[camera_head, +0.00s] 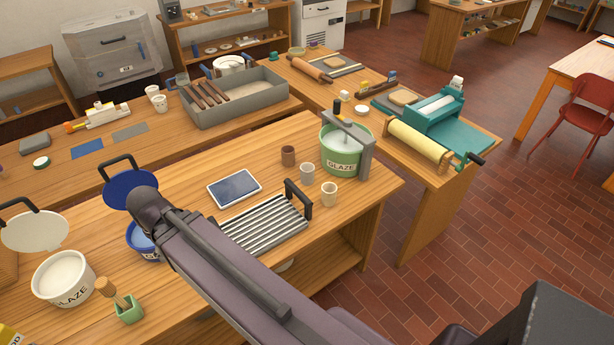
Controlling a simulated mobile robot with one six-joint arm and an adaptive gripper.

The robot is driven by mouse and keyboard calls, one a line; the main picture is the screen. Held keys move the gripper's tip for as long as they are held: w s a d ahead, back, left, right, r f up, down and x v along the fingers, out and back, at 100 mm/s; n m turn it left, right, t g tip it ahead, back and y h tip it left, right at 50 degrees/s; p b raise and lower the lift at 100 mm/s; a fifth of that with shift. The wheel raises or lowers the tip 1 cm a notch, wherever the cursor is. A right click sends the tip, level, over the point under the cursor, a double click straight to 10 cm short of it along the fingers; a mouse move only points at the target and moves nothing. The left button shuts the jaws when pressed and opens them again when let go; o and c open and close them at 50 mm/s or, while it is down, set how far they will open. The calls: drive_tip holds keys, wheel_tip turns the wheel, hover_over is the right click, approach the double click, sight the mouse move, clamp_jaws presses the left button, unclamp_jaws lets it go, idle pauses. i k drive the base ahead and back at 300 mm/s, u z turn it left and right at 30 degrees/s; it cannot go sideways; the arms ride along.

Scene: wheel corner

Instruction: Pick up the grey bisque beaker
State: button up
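The grey bisque beaker (307,173) stands upright on the near wooden table, right of the middle of the view. A brown beaker (288,156) stands behind it to the left, and a cream beaker (329,194) stands in front of it to the right. The three are close together but apart. My arm crosses the lower middle of the view, with its dark joint over the blue tub at the left. My gripper does not show in this view, so I cannot see whether it is open or shut.
A green glaze bucket (343,157) with a grey clamp stands right of the beakers. A ribbed rack (262,226) with a black handle lies in front, and a blue-topped tile (234,188) lies left. Glaze tubs (65,281) stand at the left. Bare table lies behind the tile.

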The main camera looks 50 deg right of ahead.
sight(307, 170)
drive_tip(key=z, duration=1)
drive_tip(key=k, duration=0.45)
drive_tip(key=z, duration=0.45)
drive_tip(key=i, duration=0.5)
drive_tip(key=z, duration=0.05)
